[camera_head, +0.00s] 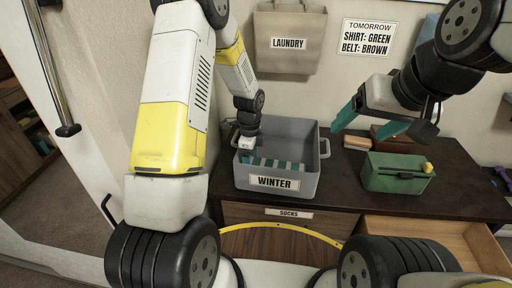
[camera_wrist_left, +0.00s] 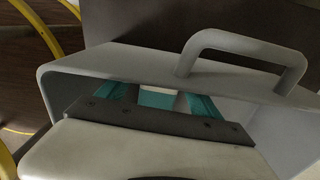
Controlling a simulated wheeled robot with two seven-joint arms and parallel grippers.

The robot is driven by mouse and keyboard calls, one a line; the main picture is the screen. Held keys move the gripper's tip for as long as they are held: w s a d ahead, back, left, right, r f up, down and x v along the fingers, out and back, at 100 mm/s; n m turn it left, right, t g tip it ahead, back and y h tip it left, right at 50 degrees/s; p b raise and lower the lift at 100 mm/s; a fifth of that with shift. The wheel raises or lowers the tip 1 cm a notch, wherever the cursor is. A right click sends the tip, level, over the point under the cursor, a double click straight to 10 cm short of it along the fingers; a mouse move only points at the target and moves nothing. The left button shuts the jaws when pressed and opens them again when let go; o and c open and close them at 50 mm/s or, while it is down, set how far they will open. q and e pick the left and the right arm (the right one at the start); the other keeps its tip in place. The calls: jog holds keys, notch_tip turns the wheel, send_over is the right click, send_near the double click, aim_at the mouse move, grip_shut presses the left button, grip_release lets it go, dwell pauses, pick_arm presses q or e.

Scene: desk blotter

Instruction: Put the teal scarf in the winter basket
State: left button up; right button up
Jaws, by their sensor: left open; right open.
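The winter basket (camera_head: 317,180) is a grey bin labelled WINTER on the dresser; its rim and handle show in the left wrist view (camera_wrist_left: 235,42). The teal scarf (camera_head: 285,166), striped teal and white, lies inside it, low behind the front wall, which partly hides it. My left gripper (camera_head: 245,158) reaches down into the basket's left side, its tips hard to make out. In the left wrist view its teal fingers (camera_wrist_left: 157,103) are apart, with a pale and teal patch showing between them; I see no grip on the scarf. My right gripper (camera_head: 370,122) is open and empty above the dresser.
A green box (camera_head: 397,172) with a yellow knob stands right of the basket on the dark dresser top (camera_head: 455,190). A tan block (camera_head: 357,143) and a brown box (camera_head: 388,137) lie behind. An open drawer (camera_head: 455,237) juts out at front right. A laundry bag (camera_head: 289,25) hangs above.

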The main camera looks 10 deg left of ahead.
pick_arm(q)
jog(key=shift+r, duration=0.1)
jog(key=s+a+r+n+t, duration=0.1)
jog(key=s+r+n, duration=0.3)
jog(key=r, duration=0.9)
jog(key=s+a+r+n+t, duration=0.1)
jog(key=s+r+n, duration=0.25)
jog(key=r, duration=0.85)
jog(key=s+r+n+t+h, duration=0.1)
jog(key=s+r+n+t, duration=0.1)
jog(key=s+n, duration=0.3)
jog(key=s+a+r+n+t+h, duration=0.1)
jog(key=s+r+n, duration=0.4)
jog(key=s, duration=0.5)
jog(key=shift+s+n+t, duration=0.3)
jog(key=shift+n+t, duration=0.25)
jog(key=shift+t, duration=0.05)
